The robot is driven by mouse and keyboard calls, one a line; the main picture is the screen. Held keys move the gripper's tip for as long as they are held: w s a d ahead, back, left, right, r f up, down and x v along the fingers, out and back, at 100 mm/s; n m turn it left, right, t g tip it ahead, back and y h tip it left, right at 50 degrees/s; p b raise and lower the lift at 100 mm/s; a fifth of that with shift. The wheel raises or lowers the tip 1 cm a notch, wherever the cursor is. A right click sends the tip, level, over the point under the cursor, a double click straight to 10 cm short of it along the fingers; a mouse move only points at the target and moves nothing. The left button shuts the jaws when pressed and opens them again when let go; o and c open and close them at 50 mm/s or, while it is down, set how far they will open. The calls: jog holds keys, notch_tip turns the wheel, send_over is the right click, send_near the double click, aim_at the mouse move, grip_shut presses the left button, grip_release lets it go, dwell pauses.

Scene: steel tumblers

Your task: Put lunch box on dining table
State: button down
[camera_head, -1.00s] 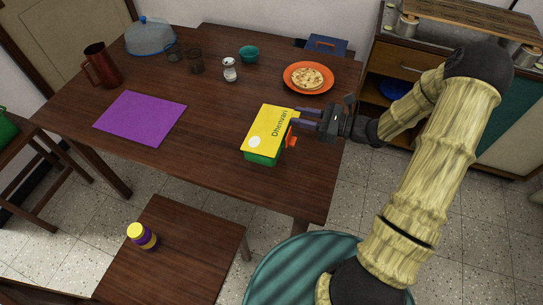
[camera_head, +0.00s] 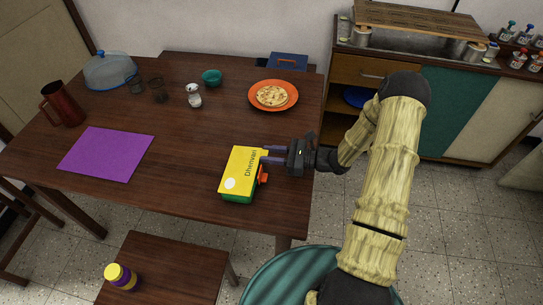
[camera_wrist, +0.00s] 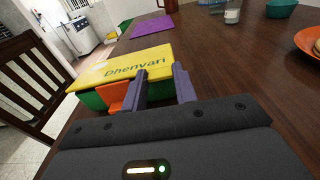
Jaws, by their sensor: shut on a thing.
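The lunch box (camera_head: 240,170) has a yellow lid with dark lettering, a green lower part and an orange clasp. In the head view it is at the right front part of the wooden dining table (camera_head: 180,185). My gripper (camera_head: 267,154) reaches in from the right and is shut on the lunch box. In the wrist view, my gripper's purple fingers (camera_wrist: 160,80) are at the near side of the lunch box (camera_wrist: 110,68), beside its orange clasp. The underside is hidden, so I cannot tell whether it touches the tabletop.
An orange plate (camera_head: 290,103) with flatbread, a white shaker (camera_head: 194,97), a teal bowl (camera_head: 211,77) and a purple mat (camera_head: 105,154) are on the table. A wooden stool (camera_head: 165,270) with a yellow-lidded jar stands in front. The tabletop between mat and box is clear.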

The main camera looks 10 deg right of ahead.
jog(key=shift+f, duration=0.55)
jog(key=c, duration=1.1)
grip_release()
jog(key=shift+d, duration=0.15)
jog(key=b+v, duration=0.1)
jog(key=v, duration=1)
jog(key=shift+s+d, duration=0.1)
jog(key=shift+d, duration=0.25)
jog(key=shift+s+r, duration=0.1)
jog(key=shift+s, duration=0.05)
